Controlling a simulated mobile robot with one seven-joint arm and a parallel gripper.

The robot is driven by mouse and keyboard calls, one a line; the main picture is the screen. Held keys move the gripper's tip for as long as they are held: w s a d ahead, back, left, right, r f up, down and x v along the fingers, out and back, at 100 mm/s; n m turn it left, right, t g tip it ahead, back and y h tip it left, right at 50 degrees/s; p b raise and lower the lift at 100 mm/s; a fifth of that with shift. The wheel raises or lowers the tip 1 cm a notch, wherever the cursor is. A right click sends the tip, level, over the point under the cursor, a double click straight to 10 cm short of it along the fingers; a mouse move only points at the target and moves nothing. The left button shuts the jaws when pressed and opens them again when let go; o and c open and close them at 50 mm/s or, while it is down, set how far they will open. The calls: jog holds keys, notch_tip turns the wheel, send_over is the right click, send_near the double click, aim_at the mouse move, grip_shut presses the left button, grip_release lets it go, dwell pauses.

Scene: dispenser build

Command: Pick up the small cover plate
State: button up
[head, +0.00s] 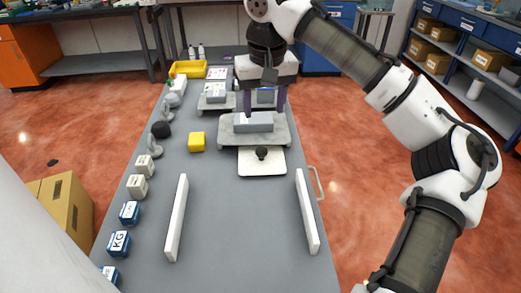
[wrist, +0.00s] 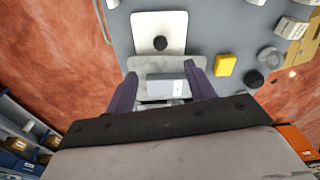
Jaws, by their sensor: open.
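A thin white plate with a black knob (head: 248,170) lies flat on the grey bench, touching or close to the near edge of a grey scale-like base (head: 230,139). It is the most plate-like piece in view, and it also shows in the wrist view (wrist: 146,30). My gripper (head: 264,113) is open, its purple fingers pointing down over the grey base, behind the white plate. A grey block with a light front (head: 253,124) on that base appears between the fingers, also in the wrist view (wrist: 167,88). Contact with the fingers cannot be told.
Two white bars (head: 176,218) (head: 307,211) lie on the near bench with clear room between them. A yellow cube (head: 197,141) sits left of the base. Blue and cream weights (head: 119,243) line the left edge. More scale-like devices (head: 216,98) and a yellow tray (head: 188,69) stand behind.

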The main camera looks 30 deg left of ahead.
send_over(261, 149)
jog(key=s+d, duration=0.1)
notch_tip(261, 149, down, 8)
jog(key=shift+s+d+r, duration=0.1)
jog(key=shift+d, duration=0.05)
jog(key=shift+w+a+f+p, duration=0.15)
jog(key=shift+f+p, duration=0.1)
jog(key=shift+f, duration=0.7)
jog(key=shift+w+a+f+p, duration=0.15)
jog(key=shift+f+p, duration=0.1)
jog(key=shift+f, duration=0.7)
jog(key=shift+w+a+f+p, duration=0.15)
jog(key=shift+f+p, duration=0.1)
jog(key=shift+f, duration=0.7)
grip_shut()
jog(key=shift+r, duration=0.2)
